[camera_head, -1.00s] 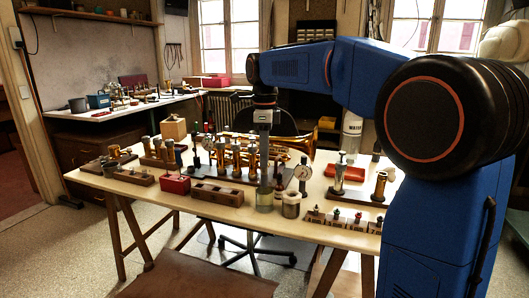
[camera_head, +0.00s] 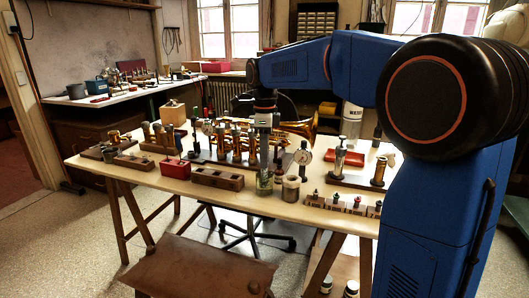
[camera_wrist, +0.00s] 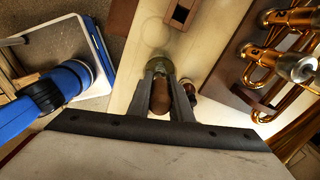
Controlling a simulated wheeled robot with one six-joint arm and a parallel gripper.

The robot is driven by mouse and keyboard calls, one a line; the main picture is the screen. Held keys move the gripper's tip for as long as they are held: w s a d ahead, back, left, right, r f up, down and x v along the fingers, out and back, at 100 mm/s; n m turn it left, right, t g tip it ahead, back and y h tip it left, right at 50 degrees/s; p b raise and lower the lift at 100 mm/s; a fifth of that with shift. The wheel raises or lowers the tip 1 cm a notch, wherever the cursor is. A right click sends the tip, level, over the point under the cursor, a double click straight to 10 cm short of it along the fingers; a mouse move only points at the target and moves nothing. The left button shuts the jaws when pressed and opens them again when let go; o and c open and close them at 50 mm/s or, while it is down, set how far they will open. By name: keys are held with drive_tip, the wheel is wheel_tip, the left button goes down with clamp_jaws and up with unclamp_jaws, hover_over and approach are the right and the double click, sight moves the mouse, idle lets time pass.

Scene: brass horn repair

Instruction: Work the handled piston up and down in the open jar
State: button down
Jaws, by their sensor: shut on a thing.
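The open jar (camera_head: 265,185) is a small greenish glass vessel near the front edge of the bench. My gripper (camera_head: 264,154) points straight down just above it. In the wrist view my gripper (camera_wrist: 164,97) is shut on the brown handle (camera_wrist: 160,98) of the piston, one finger on each side. The rounded jar (camera_wrist: 159,66) shows just past the fingertips, in line with the handle. The lower part of the piston is hidden by the fingers and the jar, so I cannot tell how deep it sits.
A brownish jar (camera_head: 290,188) stands close at the right of the open jar. A wooden block with holes (camera_head: 217,179) lies to the left. A row of small parts (camera_head: 343,205) lies right.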

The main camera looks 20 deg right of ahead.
drive_tip(key=shift+f, duration=0.8)
drive_tip(key=shift+r, duration=0.15)
drive_tip(key=shift+r, duration=1.6)
drive_tip(key=shift+f, duration=0.1)
drive_tip(key=shift+f, duration=1.65)
drive_tip(key=shift+r, duration=1.75)
drive_tip(key=shift+f, duration=0.1)
